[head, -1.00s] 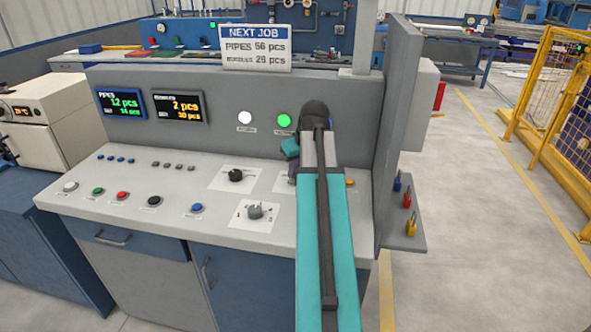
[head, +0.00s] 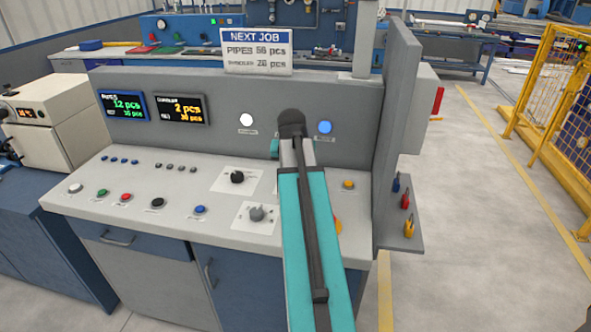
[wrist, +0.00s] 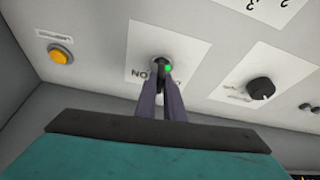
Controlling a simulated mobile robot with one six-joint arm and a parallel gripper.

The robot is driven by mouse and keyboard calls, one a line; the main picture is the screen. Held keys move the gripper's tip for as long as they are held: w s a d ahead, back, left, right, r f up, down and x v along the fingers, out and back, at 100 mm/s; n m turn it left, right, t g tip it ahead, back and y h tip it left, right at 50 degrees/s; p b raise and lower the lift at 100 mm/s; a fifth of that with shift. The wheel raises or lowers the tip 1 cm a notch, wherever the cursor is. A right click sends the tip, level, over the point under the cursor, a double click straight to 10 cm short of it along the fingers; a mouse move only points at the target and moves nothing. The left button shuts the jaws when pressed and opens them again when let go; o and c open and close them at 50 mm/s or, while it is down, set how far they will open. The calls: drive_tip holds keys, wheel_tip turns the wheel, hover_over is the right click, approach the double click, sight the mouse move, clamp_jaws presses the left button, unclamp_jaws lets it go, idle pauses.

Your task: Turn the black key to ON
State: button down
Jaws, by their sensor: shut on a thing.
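The black key (wrist: 159,62) sits in a white plate on the sloped panel, at the top middle of the wrist view. A small green spot shows beside it, and upside-down lettering, partly covered, lies below. My gripper (wrist: 166,80) is shut on the key, with its two grey fingers close together. The fingers hide part of the key, so its exact angle is hard to tell. In the head view, my arm covers the key and most of the gripper.
A black knob (head: 237,177) and a grey selector (head: 257,213) lie left of my arm. A yellow button (head: 348,184) is to its right. A white lamp (head: 246,120) and a blue lamp (head: 325,127) are lit. A grey side wall (head: 401,130) bounds the panel's right.

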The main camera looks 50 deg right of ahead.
drive_tip(key=m, duration=0.1)
drive_tip(key=m+g, duration=0.1)
drive_tip(key=m, duration=0.1)
drive_tip(key=m+p, duration=0.1)
drive_tip(key=m, duration=0.1)
drive_tip(key=shift+w+a+g+h, duration=0.15)
drive_tip(key=shift+w+g+h, duration=0.15)
drive_tip(key=shift+g+h, duration=0.1)
drive_tip(key=m+g, duration=0.1)
drive_tip(key=m, duration=0.4)
drive_tip(key=shift+w+g, duration=0.15)
drive_tip(key=shift+g, duration=0.25)
drive_tip(key=shift+m, duration=0.3)
drive_tip(key=c, duration=1.9)
unclamp_jaws()
drive_tip(key=shift+o, duration=0.2)
drive_tip(key=shift+r, duration=0.1)
drive_tip(key=b+v, duration=0.2)
drive_tip(key=v, duration=1.1)
drive_tip(key=shift+a+r, duration=0.15)
drive_tip(key=shift+r, duration=0.15)
drive_tip(key=shift+w, duration=0.1)
